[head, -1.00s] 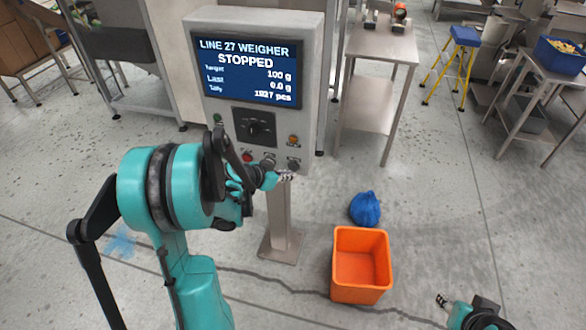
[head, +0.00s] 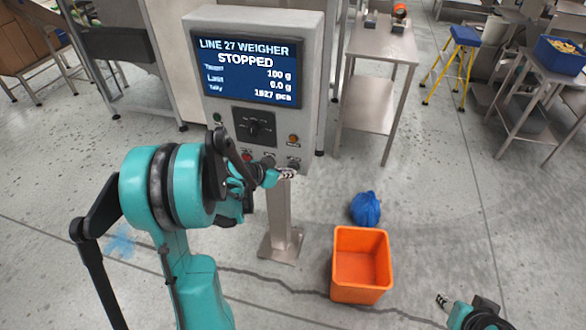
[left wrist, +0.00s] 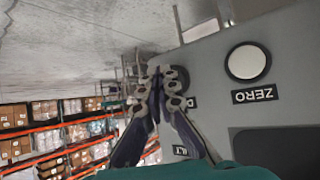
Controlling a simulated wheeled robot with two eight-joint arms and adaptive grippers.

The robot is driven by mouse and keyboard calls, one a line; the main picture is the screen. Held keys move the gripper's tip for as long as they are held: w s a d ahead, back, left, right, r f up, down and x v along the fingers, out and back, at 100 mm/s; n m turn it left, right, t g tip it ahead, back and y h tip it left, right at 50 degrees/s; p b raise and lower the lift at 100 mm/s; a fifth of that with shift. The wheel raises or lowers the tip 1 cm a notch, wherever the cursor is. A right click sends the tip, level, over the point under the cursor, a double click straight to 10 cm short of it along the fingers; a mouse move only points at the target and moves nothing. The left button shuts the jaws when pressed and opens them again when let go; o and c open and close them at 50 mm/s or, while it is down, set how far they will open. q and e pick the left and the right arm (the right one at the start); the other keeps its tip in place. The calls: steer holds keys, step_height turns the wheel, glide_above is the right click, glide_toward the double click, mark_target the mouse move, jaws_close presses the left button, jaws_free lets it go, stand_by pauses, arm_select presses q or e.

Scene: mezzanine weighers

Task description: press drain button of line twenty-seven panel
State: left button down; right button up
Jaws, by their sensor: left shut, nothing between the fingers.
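The line 27 weigher panel (head: 313,105) is a grey box on a post, its screen (head: 247,68) reading STOPPED. My left gripper (head: 288,174) is shut and empty at the panel's lower right edge. In the left wrist view its fingers (left wrist: 161,76) overlap a label beginning with D (left wrist: 191,102) and a dark round button, mostly hidden. Beside them is a pale button (left wrist: 246,63) labelled ZERO. I cannot tell whether the fingertips touch anything. My right gripper (head: 441,299) is low right, away from the panel.
An orange bin (head: 361,266) and a blue bag (head: 366,209) are on the floor right of the panel's post (head: 283,220). A steel table (head: 385,48) stands behind to the right. Open floor lies right of the bin.

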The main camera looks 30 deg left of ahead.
arm_select(q)
steer(key=shift+w, duration=0.4)
stand_by(0.6)
steer(key=shift+s, duration=0.2)
steer(key=shift+s+d, duration=0.15)
steer(key=shift+s, duration=0.5)
steer(key=shift+s, duration=0.1)
steer(key=shift+s+d+b, duration=0.1)
steer(key=shift+s+d, duration=0.1)
steer(key=shift+s, duration=0.6)
steer(key=shift+s+d+b, duration=0.1)
steer(key=shift+s+d, duration=0.05)
steer(key=shift+s, duration=0.6)
steer(key=shift+s+d+b, duration=0.1)
steer(key=shift+s+d, duration=0.1)
steer(key=shift+s, duration=0.6)
